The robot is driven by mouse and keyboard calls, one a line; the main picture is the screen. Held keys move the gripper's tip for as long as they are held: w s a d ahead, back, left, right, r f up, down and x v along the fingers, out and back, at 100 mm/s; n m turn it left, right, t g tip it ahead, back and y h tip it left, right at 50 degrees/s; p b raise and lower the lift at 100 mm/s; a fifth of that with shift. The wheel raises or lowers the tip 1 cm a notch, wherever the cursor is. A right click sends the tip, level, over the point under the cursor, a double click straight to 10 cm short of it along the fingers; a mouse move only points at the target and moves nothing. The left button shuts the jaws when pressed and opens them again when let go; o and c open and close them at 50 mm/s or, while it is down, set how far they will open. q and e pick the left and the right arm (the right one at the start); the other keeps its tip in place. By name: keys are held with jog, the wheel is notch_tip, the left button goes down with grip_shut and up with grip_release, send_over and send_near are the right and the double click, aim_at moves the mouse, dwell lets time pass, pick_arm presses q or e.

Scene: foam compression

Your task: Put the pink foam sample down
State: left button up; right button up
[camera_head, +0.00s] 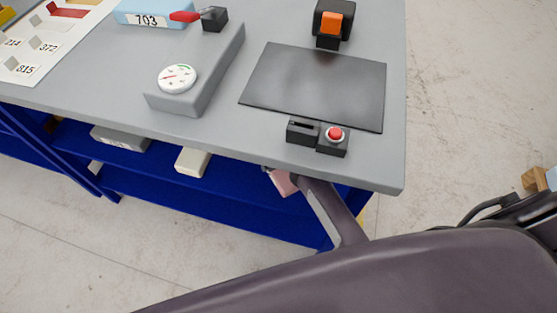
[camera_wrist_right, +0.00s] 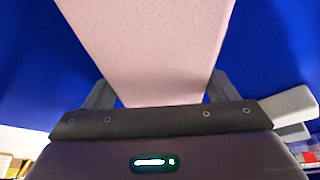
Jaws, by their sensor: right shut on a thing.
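The pink foam sample (camera_head: 282,182) shows partly in the head view, below the front edge of the bench and over the blue lower shelf (camera_head: 235,205). In the right wrist view the pink foam sample (camera_wrist_right: 150,45) fills the upper middle, between the two dark fingers. My right gripper (camera_wrist_right: 158,95) is shut on it. In the head view the bench top hides most of this gripper. I cannot tell whether the foam touches the shelf. My left gripper is not in view.
The grey bench top (camera_head: 110,95) overhangs the shelf. A grey block (camera_head: 120,138) and a cream block (camera_head: 193,161) lie on the shelf, to the left.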

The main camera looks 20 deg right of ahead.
jog(key=shift+f, duration=0.1)
jog(key=o, duration=0.9)
jog(key=shift+s+r, duration=0.15)
jog(key=shift+r, duration=0.35)
jog(key=shift+s+d+r+p, duration=0.2)
jog(key=shift+s+r+p, duration=0.2)
jog(key=shift+s+r, duration=0.55)
jog(key=s, duration=0.3)
jog(key=s+d, duration=0.1)
jog(key=s, duration=0.3)
jog(key=s+d, duration=0.1)
jog(key=s, duration=0.2)
jog(key=shift+s, duration=0.35)
